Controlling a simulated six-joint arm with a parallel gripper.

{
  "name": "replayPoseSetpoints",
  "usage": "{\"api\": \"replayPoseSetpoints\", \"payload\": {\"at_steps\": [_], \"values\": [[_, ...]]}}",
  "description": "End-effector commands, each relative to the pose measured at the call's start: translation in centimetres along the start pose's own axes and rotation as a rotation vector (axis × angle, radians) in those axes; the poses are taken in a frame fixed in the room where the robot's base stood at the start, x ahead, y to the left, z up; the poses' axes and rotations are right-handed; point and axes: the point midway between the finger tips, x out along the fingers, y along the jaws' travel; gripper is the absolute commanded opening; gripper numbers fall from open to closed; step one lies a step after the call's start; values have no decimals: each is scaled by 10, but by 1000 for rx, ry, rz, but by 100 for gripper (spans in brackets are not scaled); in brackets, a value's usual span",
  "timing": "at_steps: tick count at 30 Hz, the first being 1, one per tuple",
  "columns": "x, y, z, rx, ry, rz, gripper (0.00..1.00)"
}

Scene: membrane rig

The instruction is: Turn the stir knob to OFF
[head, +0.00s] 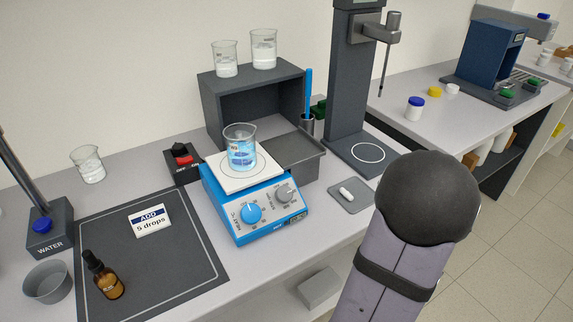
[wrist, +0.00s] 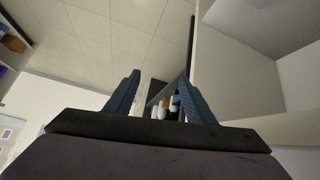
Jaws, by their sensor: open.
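The blue stirrer hotplate (head: 255,205) stands on the bench in the middle of the head view. Its sloped front has a blue knob (head: 251,214) on the left and a grey knob (head: 285,193) on the right, with a small display below the grey one.
A grey shelf box (head: 290,90) with two beakers on top stands behind the hotplate. A red-switched box (head: 183,160) is at its left, a stand (head: 348,110) at its right. A dropper bottle (head: 104,277) and a card (head: 150,220) are on the dark mat (head: 180,270).

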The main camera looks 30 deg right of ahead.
Motion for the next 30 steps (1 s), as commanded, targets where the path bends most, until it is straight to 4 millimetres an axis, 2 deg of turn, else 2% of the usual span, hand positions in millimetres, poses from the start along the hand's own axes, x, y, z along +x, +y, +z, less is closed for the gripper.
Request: {"api": "replayPoseSetpoints", "payload": {"at_steps": [1,7,11,17,20,23,26,29,30], "values": [[-18,13,-23,119,24,29,49],[-39,20,-56,659,102,41,49],[-55,14,-77,1029,141,0,49],[-84,-12,-105,1580,131,-114,49],[-102,-34,-118,1827,71,-182,49],[-125,-67,-130,2032,-47,-242,49],[-156,-111,-138,2180,-231,-269,49],[-199,-164,-135,2243,-471,-225,49],[-217,-183,-129,2241,-565,-182,49]]}}
